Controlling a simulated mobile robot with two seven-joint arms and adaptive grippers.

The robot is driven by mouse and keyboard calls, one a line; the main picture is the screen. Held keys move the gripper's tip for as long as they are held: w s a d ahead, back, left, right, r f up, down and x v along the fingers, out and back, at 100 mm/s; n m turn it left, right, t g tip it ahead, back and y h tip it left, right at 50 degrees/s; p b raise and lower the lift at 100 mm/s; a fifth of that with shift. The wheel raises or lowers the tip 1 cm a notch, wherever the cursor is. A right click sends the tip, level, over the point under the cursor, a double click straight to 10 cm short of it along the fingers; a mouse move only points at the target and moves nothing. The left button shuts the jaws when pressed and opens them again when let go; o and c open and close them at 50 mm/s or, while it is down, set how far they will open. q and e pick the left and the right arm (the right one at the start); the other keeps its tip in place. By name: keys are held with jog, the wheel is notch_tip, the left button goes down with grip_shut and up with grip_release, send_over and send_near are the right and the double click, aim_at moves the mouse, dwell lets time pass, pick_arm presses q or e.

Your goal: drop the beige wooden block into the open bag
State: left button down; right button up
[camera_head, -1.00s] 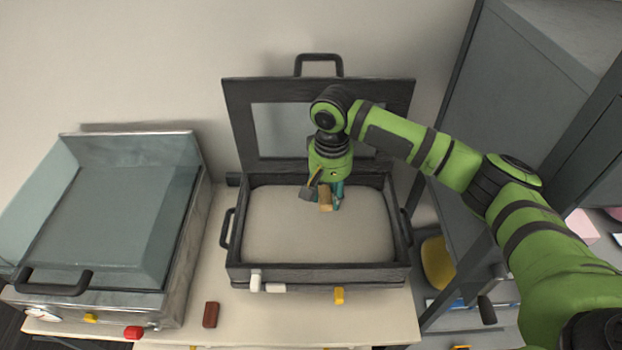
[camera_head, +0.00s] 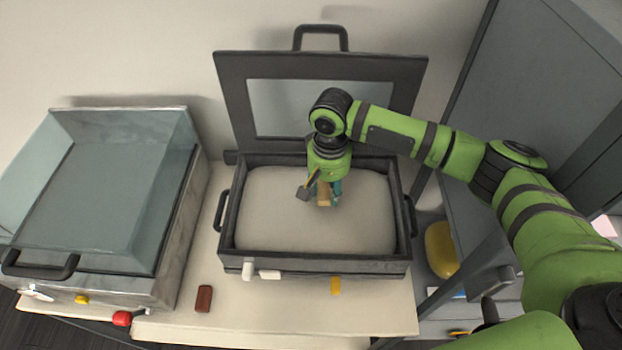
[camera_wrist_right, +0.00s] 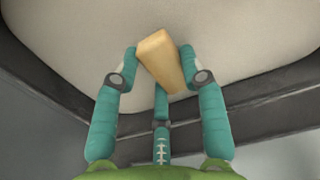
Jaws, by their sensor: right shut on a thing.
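My right gripper (camera_head: 324,200) is shut on the beige wooden block (camera_head: 323,190) and holds it, pointing down, over the open bag. The right wrist view shows the block (camera_wrist_right: 163,62) tilted between teal fingers, with the pale interior behind it. The bag looks like a dark-framed case (camera_head: 315,266) with its lid raised at the back and a pale, smooth interior (camera_head: 280,220). I cannot tell how far the block is above that interior. My left gripper is not in view.
A metal appliance (camera_head: 180,215) with a glassy cover stands at left. A reddish-brown block (camera_head: 203,298) lies on the table (camera_head: 270,320) in front. A grey shelf unit (camera_head: 535,100) stands at right, with a yellow object (camera_head: 441,249) beside it. The raised lid (camera_head: 232,100) is behind the gripper.

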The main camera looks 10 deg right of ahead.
jog(key=shift+s+a+r, duration=0.1)
jog(key=shift+s, duration=0.05)
jog(key=o, duration=1)
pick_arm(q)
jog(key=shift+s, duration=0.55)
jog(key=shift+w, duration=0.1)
pick_arm(e)
notch_tip(320, 180, up, 12)
jog(key=shift+f, duration=0.1)
